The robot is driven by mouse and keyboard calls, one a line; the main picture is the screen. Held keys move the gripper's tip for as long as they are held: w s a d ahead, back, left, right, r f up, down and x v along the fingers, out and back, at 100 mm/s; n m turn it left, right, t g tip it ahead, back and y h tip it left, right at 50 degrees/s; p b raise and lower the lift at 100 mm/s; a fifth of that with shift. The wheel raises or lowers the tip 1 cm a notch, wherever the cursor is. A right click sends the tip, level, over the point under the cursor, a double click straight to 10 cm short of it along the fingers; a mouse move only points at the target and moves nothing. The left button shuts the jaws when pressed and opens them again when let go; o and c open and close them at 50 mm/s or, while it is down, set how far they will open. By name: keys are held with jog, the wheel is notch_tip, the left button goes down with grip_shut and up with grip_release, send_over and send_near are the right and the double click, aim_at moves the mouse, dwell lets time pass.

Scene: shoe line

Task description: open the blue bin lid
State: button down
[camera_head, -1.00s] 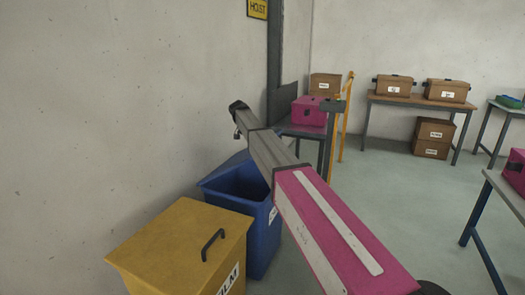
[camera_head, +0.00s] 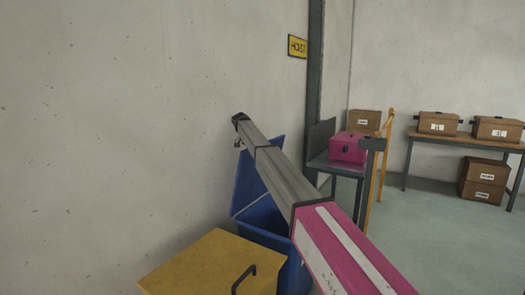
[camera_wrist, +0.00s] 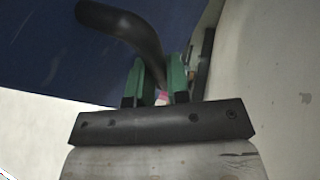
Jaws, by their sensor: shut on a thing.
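The blue bin (camera_head: 292,272) stands by the wall, behind the yellow bin. Its blue lid (camera_head: 250,186) is swung up and stands steeply tilted at the bin's wall side, partly hidden by my arm. In the wrist view the lid's dark blue underside or face (camera_wrist: 50,50) fills the upper left. A dark curved handle (camera_wrist: 125,20) runs from it down between the green fingers of my gripper (camera_wrist: 158,80). My gripper is shut on this handle. In the head view my arm reaches over the bin, and the fingers cannot be made out.
The yellow bin (camera_head: 215,265), lid closed with a dark handle, stands in front of the blue bin. The concrete wall (camera_head: 120,120) is close on the left. A cart with a pink box (camera_head: 347,147) and a yellow post (camera_head: 382,165) stand beyond. Open floor lies right.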

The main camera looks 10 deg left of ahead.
jog(key=shift+w+a+f, duration=0.1)
jog(key=shift+a+f, duration=0.25)
jog(key=shift+a, duration=0.1)
jog(key=c, duration=1.1)
grip_release()
jog(key=shift+r, duration=0.15)
jog(key=shift+r, duration=0.1)
jog(key=v, duration=1)
jog(key=shift+a+r, duration=0.15)
jog(key=shift+r, duration=0.1)
